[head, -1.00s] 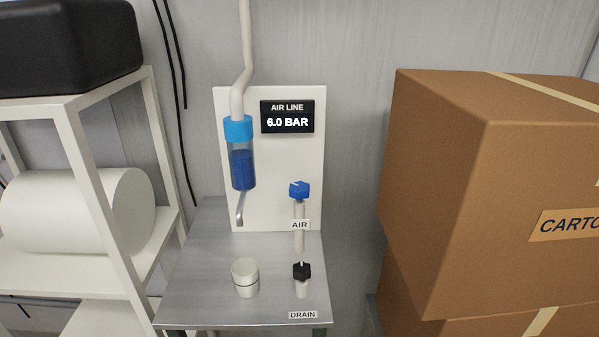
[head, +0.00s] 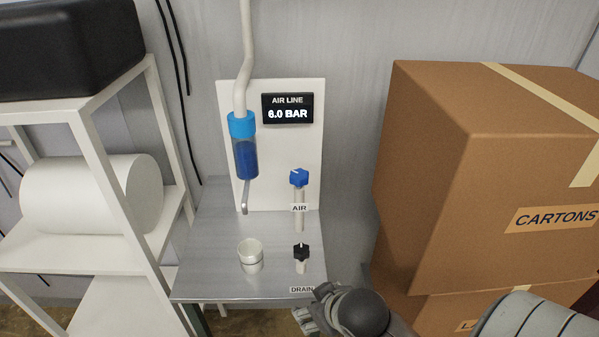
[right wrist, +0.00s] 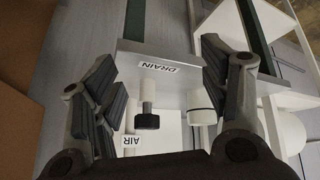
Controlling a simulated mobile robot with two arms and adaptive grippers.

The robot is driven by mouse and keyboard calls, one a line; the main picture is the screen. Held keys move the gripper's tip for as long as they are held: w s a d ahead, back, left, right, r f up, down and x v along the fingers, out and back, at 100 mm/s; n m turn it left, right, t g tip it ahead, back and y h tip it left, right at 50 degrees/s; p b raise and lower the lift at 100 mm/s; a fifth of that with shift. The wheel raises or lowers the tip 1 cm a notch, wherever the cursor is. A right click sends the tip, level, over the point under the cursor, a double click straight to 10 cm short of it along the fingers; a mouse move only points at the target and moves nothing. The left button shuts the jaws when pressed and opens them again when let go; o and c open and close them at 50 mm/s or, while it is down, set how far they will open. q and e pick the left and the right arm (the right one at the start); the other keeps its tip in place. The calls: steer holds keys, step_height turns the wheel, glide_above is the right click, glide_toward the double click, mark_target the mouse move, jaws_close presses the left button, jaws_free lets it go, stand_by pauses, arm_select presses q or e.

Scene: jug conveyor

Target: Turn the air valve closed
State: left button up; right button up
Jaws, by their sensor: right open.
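The air valve is a blue knob (head: 299,178) on a pale post with an AIR label (head: 299,208), in front of the white panel. The display (head: 287,108) on the panel reads 6.0 BAR. A black drain knob (head: 301,252) stands nearer, behind the DRAIN label; it also shows in the right wrist view (right wrist: 147,121). My right gripper (head: 306,317) is at the front right of the metal table, below and nearer than both knobs. In the right wrist view (right wrist: 165,85) its fingers are spread and empty. The blue knob is not visible there. My left gripper is not in view.
A white cup (head: 250,257) stands on the metal table (head: 205,270) left of the drain knob. A blue filter bowl (head: 245,158) hangs above on a pipe. Stacked cartons (head: 440,180) rise close on the right. A white shelf (head: 100,180) with a roll stands left.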

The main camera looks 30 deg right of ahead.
steer(key=w+d+r+m+t+h, duration=0.1)
steer(key=w+d+r+t, duration=0.3)
steer(key=w+r, duration=0.45)
steer(key=m+t+h, duration=0.1)
steer(key=m+t, duration=0.1)
glide_toward(300, 176)
steer(key=p+x, duration=0.3)
steer(key=x, duration=0.6)
steer(key=shift+w+d+r, duration=0.1)
steer(key=shift+w+d, duration=0.05)
steer(key=shift+x, duration=0.8)
steer(key=shift+c, duration=0.3)
steer(key=c, duration=1)
